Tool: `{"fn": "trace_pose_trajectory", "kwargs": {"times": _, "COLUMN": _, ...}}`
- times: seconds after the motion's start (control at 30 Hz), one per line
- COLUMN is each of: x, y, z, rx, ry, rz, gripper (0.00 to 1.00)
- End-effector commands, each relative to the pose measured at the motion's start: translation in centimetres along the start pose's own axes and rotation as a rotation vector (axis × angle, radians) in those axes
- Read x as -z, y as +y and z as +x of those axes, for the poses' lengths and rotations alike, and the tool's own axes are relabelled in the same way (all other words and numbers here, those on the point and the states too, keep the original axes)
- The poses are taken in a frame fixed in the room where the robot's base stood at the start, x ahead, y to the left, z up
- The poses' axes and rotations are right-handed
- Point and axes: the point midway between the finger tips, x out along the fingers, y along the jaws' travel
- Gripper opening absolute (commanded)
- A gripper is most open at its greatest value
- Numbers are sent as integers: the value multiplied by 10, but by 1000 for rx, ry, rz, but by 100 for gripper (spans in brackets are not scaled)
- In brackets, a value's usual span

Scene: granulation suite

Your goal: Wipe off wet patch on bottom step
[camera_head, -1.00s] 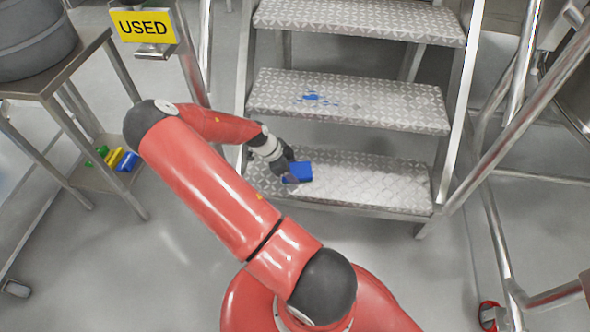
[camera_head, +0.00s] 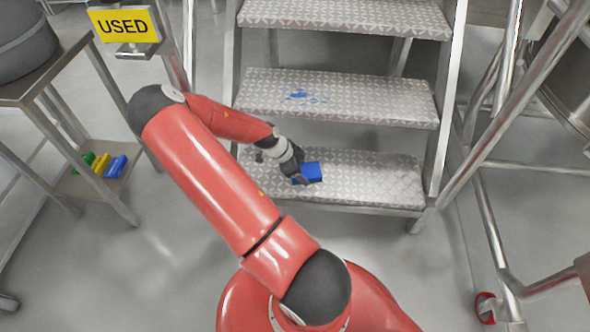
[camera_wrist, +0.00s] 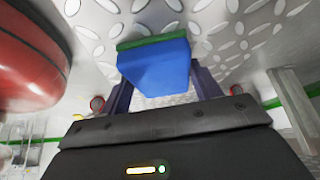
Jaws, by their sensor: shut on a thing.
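My gripper (camera_head: 298,174) is shut on a blue block like a sponge (camera_head: 312,172), low over the left-middle part of the bottom step (camera_head: 385,183). In the wrist view the blue sponge (camera_wrist: 155,68) sits between the two fingers, with a green layer on the side towards the patterned metal tread (camera_wrist: 222,30). The sponge looks at or very near the tread; I cannot tell if it touches. No wet patch stands out clearly on the bottom step. My gripper and the sponge hide part of it.
Blue marks (camera_head: 303,96) lie on the step above. Metal rails flank the steps. At left, a steel table (camera_head: 95,75) has green, yellow and blue blocks (camera_head: 100,165) on its lower shelf, near a yellow USED sign (camera_head: 125,25). Steel pipes (camera_head: 490,200) stand at right.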

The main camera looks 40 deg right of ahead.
Motion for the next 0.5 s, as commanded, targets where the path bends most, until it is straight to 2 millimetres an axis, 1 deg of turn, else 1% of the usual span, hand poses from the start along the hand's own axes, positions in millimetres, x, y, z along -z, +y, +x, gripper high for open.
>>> {"fn": "trace_pose_trajectory", "kwargs": {"times": 0.03, "x": 3, "y": 2, "z": 4, "rx": -2, "ry": -1, "rz": 3, "gripper": 38}}
{"fn": "trace_pose_trajectory", "kwargs": {"times": 0.2, "x": 14, "y": 6, "z": 11, "rx": -3, "ry": 0, "rz": 2, "gripper": 38}}
{"fn": "trace_pose_trajectory", "kwargs": {"times": 0.33, "x": 17, "y": 6, "z": 10, "rx": -3, "ry": 0, "rz": -1, "gripper": 38}}
{"fn": "trace_pose_trajectory", "kwargs": {"times": 0.5, "x": 13, "y": 5, "z": 7, "rx": -2, "ry": 0, "rz": -2, "gripper": 38}}
